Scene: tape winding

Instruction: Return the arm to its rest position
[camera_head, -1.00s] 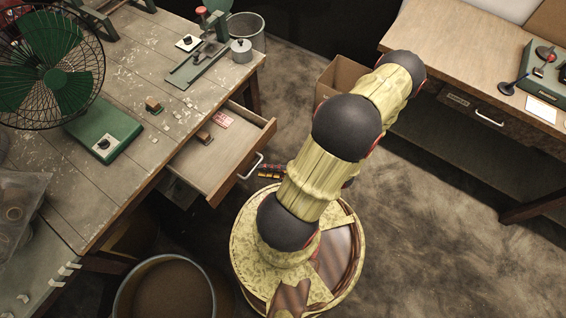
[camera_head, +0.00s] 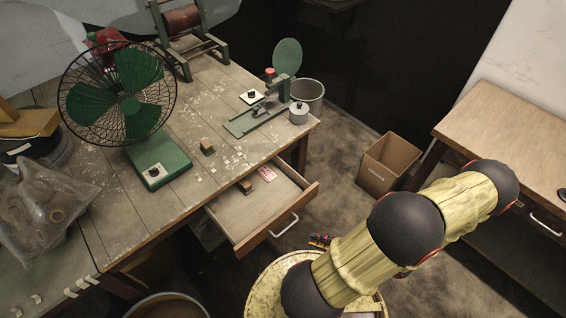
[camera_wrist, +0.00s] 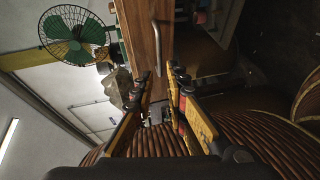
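My arm (camera_head: 408,226) is yellow with dark round joints and reaches across the lower right of the head view, bent over my base. My gripper (camera_wrist: 162,78) shows in the wrist view with its two fingers apart and nothing between them. In the head view only a small part of it (camera_head: 320,241) shows past the arm, near the drawer. The wooden drawer (camera_head: 240,207) of the workbench stands open, with a small block (camera_head: 245,187) and a red-and-white card (camera_head: 267,172) inside. Its handle (camera_wrist: 157,55) lies beyond the fingertips, apart from them.
The workbench (camera_head: 205,105) carries a green fan (camera_head: 130,95), a green tool (camera_head: 265,110) and a metal pot (camera_head: 298,113). A cardboard box (camera_head: 388,163) stands on the floor between it and the right-hand table (camera_head: 500,130). A round bin (camera_head: 168,306) is at the bottom.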

